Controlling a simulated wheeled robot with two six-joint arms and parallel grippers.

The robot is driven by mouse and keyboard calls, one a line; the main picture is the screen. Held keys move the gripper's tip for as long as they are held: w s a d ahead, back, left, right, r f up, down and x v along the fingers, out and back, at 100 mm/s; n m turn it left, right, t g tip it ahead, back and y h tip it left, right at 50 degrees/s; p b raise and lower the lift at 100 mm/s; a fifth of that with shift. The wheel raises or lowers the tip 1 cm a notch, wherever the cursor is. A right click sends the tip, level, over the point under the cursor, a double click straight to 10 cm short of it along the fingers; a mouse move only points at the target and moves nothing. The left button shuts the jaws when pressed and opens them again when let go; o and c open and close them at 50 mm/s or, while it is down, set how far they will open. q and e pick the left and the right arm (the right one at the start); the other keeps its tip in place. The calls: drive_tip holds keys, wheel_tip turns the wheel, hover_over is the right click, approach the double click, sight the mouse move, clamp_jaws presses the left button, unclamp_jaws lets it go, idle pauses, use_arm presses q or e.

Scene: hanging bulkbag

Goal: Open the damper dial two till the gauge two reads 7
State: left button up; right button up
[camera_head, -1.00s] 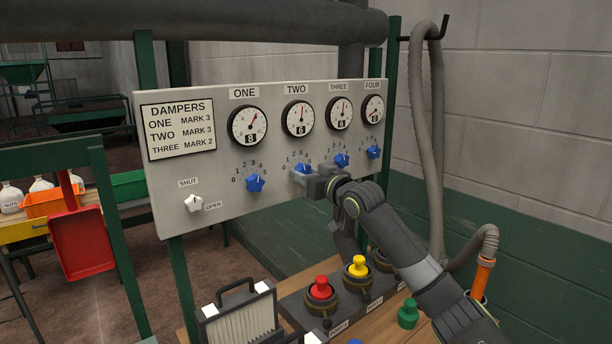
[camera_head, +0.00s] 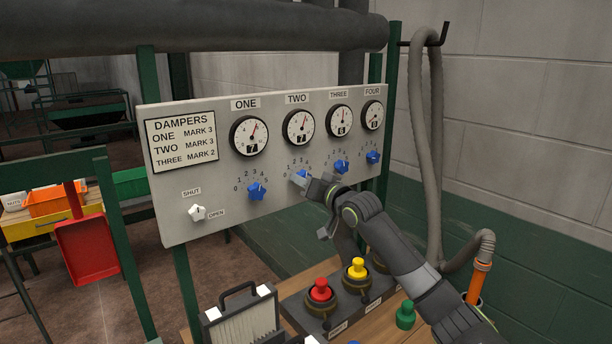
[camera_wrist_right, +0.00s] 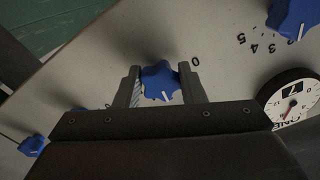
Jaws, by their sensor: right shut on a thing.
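Dial two (camera_head: 299,175) is a blue lobed knob on the grey panel, below gauge two (camera_head: 299,127). Gauge two's small window appears to read 7, and its red needle points up and slightly right. My right gripper (camera_head: 306,181) is shut on dial two, tilted against the panel. In the right wrist view the blue knob (camera_wrist_right: 160,78) sits between the two fingers (camera_wrist_right: 161,92). Its white mark points downward, and a printed 0 is to its right. The fingers partly hide the dial's scale in the head view. My left gripper is not in view.
Dial one (camera_head: 257,191) and dial three (camera_head: 341,167) flank dial two closely. Dial four (camera_head: 373,157) is farther right. A white shut/open knob (camera_head: 198,212) is at lower left. A grey hose (camera_head: 424,150) hangs right.

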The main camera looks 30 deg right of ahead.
drive_tip(key=shift+m+p, duration=0.5)
drive_tip(key=shift+m, duration=0.1)
drive_tip(key=o, duration=1)
drive_tip(key=s+d+p, duration=0.1)
drive_tip(key=s+p, duration=0.8)
drive_tip(key=s, duration=0.8)
drive_tip(key=shift+s+d, duration=0.2)
